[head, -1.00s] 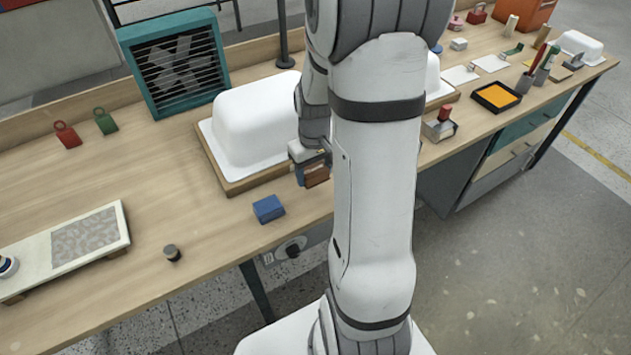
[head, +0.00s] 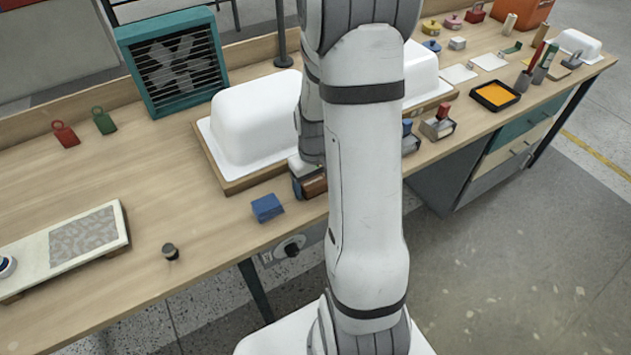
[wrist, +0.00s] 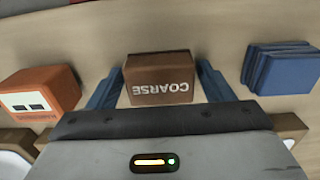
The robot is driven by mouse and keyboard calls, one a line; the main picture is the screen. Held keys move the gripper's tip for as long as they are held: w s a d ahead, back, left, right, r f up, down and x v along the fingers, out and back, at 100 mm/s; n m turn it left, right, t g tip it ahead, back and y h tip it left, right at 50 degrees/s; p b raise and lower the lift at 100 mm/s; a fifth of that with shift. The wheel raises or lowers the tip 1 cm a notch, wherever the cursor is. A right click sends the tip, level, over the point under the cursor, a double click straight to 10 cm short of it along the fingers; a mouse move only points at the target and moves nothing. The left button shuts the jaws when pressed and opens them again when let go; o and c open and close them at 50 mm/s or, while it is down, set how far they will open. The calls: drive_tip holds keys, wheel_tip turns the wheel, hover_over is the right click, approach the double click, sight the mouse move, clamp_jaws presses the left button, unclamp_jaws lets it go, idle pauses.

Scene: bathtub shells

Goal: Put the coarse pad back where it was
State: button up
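The coarse pad (wrist: 160,68) is a brown block marked COARSE, with the lettering upside down in the wrist view. My gripper (wrist: 160,88) has a blue finger on each side of it and appears closed on it. In the head view the brown pad (head: 315,187) is at the bench's front edge, just right of the blue block, under my gripper (head: 309,180). My arm hides part of this area. I cannot tell whether the pad's underside touches the bench.
Stacked blue pads (wrist: 283,70) and an orange block (wrist: 42,92) flank the pad in the wrist view. The blue stack also shows in the head view (head: 267,208). A white tub shell (head: 256,122) on a wooden board stands behind.

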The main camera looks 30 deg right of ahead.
sight(314, 182)
drive_tip(key=shift+o, duration=0.5)
drive_tip(key=shift+r, duration=0.1)
drive_tip(key=shift+r, duration=0.25)
wheel_tip(314, 182, up, 11)
drive_tip(key=s+a+r+t, duration=0.2)
drive_tip(key=s+a+r, duration=0.7)
drive_tip(key=s+a, duration=0.2)
drive_tip(key=shift+s+a+t+p, duration=0.3)
drive_tip(key=shift+s+a+p, duration=0.15)
drive_tip(key=shift+s, duration=0.15)
